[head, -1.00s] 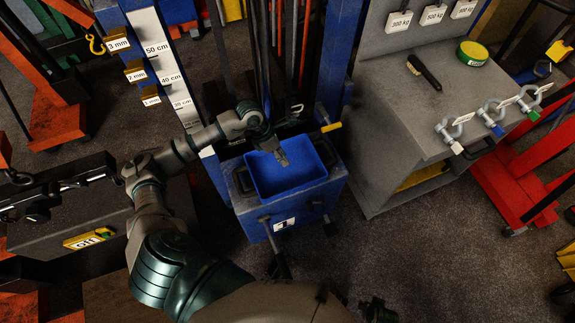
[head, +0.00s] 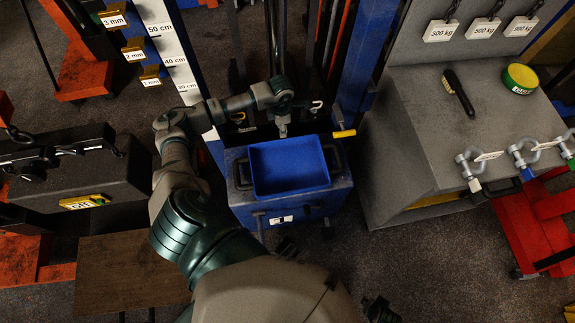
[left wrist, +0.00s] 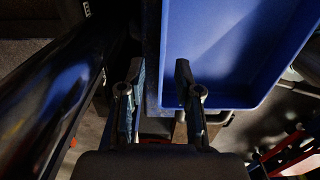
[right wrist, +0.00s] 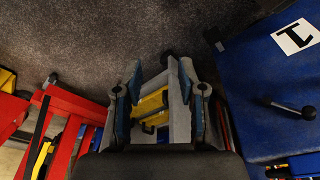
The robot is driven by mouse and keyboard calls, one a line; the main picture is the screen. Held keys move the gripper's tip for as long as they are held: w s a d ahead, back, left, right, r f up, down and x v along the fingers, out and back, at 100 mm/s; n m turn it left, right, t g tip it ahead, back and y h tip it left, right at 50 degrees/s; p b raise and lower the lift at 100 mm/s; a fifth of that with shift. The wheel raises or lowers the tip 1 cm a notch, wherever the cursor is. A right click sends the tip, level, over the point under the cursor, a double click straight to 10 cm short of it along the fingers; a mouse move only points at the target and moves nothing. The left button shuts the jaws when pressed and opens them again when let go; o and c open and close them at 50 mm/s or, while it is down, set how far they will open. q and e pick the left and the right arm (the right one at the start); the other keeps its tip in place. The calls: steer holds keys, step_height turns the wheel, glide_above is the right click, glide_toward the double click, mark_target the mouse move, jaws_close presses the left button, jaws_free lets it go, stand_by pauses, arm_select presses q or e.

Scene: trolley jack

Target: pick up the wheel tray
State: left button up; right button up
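The wheel tray, taken to be the blue open tray (head: 290,170), sits level on a blue stand and looks empty. My left gripper (head: 283,130) is at the tray's far edge, pointing down. In the left wrist view the left gripper (left wrist: 159,68) is open, with the tray's wall (left wrist: 165,45) between its fingers. The right finger is over the inside of the tray (left wrist: 225,50), the left finger outside. Whether either finger touches the wall cannot be told. My right gripper (right wrist: 160,75) is open and empty, beside the blue stand (right wrist: 265,90).
A yellow-ended handle (head: 343,133) sticks out just right of the tray's far corner. Upright rods (head: 320,50) and a blue post stand behind. A grey cabinet (head: 440,130) with a brush (head: 458,92) and shackles is at right. A dark box (head: 75,180) is at left.

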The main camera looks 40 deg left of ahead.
mark_target(283, 141)
arm_select(q)
steer(key=f, duration=0.3)
steer(key=shift+w+d, duration=0.1)
steer(key=shift+d, duration=0.3)
steer(key=shift+d+f, duration=0.3)
steer(key=shift+d, duration=0.2)
steer(key=f, duration=0.2)
steer(key=a+f+b, duration=0.1)
steer(key=f, duration=0.2)
steer(key=shift+s+a, duration=0.15)
steer(key=shift+s, duration=0.05)
steer(key=shift+a+f, duration=0.25)
steer(key=shift+a, duration=0.1)
steer(key=shift+d+r, duration=0.2)
steer(key=shift+d, duration=0.25)
jaws_close()
steer(key=shift+d+r, duration=0.15)
steer(key=shift+d, duration=0.1)
steer(key=shift+a, duration=0.1)
arm_select(e)
steer(key=r, duration=0.1)
steer(key=d+r, duration=0.1)
steer(key=r, duration=0.1)
steer(key=shift+s+d+r, duration=0.15)
steer(key=shift+d+r, duration=0.15)
steer(key=shift+r, duration=0.05)
